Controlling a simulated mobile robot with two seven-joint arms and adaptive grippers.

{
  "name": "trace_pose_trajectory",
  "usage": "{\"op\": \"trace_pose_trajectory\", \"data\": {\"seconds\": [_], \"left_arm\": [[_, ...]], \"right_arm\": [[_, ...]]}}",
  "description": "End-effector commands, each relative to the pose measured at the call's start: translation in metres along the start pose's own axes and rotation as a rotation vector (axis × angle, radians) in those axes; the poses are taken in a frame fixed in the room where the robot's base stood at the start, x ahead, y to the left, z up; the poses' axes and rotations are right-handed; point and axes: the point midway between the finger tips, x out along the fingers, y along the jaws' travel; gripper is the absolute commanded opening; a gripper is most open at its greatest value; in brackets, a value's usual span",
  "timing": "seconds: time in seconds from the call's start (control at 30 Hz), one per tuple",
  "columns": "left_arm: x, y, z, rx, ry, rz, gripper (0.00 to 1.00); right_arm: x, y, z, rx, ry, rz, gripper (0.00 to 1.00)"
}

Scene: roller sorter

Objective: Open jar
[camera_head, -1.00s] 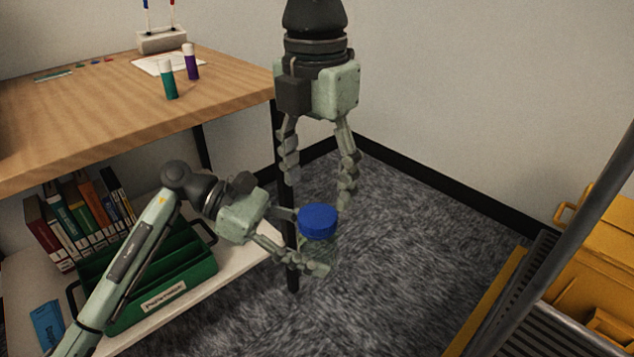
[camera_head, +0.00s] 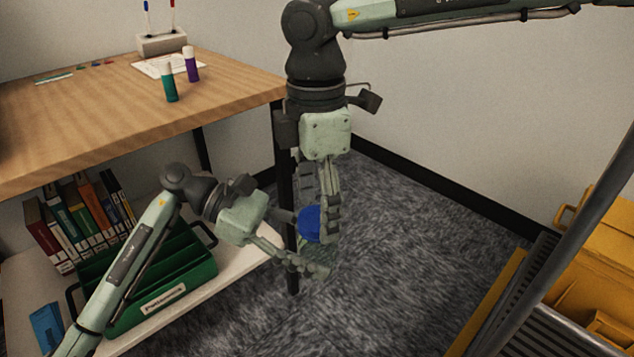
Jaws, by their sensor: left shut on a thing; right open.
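The jar has a blue lid (camera_head: 308,224) on top, and its clear greenish body (camera_head: 316,258) shows faintly below the lid. My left gripper (camera_head: 305,245) is shut on the jar body and holds it up in front of the table leg. My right gripper (camera_head: 320,215) points down from above, with its fingers at the lid. Its near finger covers the right part of the lid and the other finger is partly hidden behind. It is open, and I cannot tell whether it touches the lid.
A wooden table (camera_head: 120,110) with a green glue stick (camera_head: 170,84) and a purple one (camera_head: 191,66) stands at left. Below it, a shelf holds books (camera_head: 85,215) and a green organizer (camera_head: 190,270). A yellow cart (camera_head: 600,250) stands at right. Carpet between is clear.

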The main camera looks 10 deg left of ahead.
Motion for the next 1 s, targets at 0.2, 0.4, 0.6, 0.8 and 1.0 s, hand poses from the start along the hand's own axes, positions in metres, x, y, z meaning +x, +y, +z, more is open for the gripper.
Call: {"op": "trace_pose_trajectory", "data": {"seconds": [0.2, 0.4, 0.6, 0.8, 1.0], "left_arm": [[-0.0001, 0.0001, 0.0005, 0.001, -0.001, 0.000, 0.00], [-0.0001, 0.0001, 0.0005, 0.001, -0.001, 0.000, 0.00], [-0.0001, 0.0001, 0.0005, 0.001, -0.001, 0.000, 0.00], [-0.0001, 0.0001, 0.0005, 0.001, -0.001, 0.000, 0.00], [-0.0001, 0.0001, 0.0005, 0.001, -0.001, 0.000, 0.00]], "right_arm": [[0.0061, -0.0002, -0.0001, -0.001, 0.000, 0.000, 0.65], [0.0060, -0.0002, -0.0001, -0.001, 0.000, 0.000, 0.58], [0.0058, -0.0001, -0.0001, -0.001, 0.000, 0.000, 0.34], [0.0057, -0.0001, -0.0002, -0.001, 0.000, 0.000, 0.49], [0.0057, -0.0001, -0.0001, -0.001, 0.000, 0.000, 0.68]]}}
